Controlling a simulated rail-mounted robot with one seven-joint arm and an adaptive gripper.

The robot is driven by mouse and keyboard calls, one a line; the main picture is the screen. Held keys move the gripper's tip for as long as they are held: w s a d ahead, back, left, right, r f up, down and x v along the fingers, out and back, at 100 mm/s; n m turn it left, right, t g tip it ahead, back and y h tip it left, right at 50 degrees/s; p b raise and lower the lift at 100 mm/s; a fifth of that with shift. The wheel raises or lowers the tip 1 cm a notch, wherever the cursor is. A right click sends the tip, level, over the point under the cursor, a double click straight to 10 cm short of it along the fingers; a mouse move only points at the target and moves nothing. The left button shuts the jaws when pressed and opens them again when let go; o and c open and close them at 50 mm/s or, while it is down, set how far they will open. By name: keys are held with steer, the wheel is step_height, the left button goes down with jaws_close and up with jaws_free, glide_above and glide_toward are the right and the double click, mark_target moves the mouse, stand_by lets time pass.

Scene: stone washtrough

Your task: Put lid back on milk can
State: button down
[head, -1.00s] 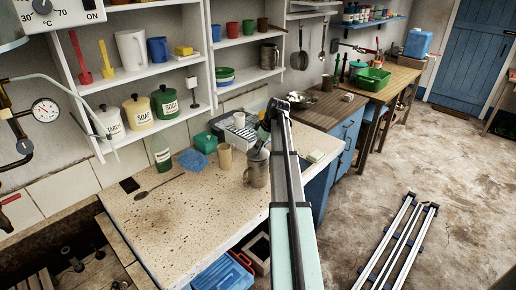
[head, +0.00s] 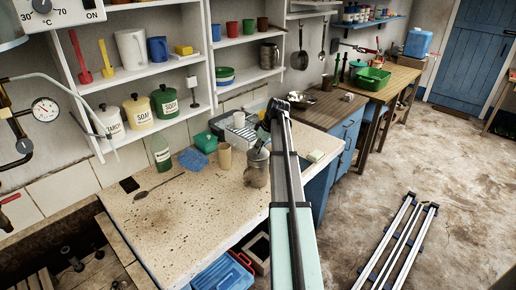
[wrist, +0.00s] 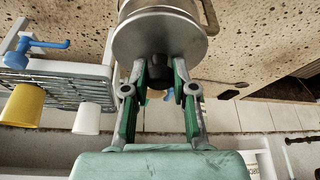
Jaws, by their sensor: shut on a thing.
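The metal milk can (head: 256,174) stands upright on the speckled stone worktop, close to its right end. In the wrist view its body (wrist: 172,5) and a side handle show behind the lid. The round grey metal lid (wrist: 155,38) lies across the can's top in that view and hides the mouth. I cannot tell whether it is fully seated or slightly above the rim. My gripper (wrist: 158,78) is shut on the lid's dark knob. In the head view my arm partly covers the gripper, and the lid (head: 257,153) shows small at the can's top.
A beige cup (head: 225,156) stands left of the can. A pale block (head: 315,156) sits right. The worktop's front (head: 190,225) is clear.

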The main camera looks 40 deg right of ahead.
stand_by(0.4)
steer(key=c, duration=0.9)
jaws_free()
steer(key=shift+o, duration=0.2)
steer(key=o, duration=0.5)
steer(key=shift+r, duration=0.1)
steer(key=shift+r+p, duration=1.45)
steer(key=shift+r, duration=1.95)
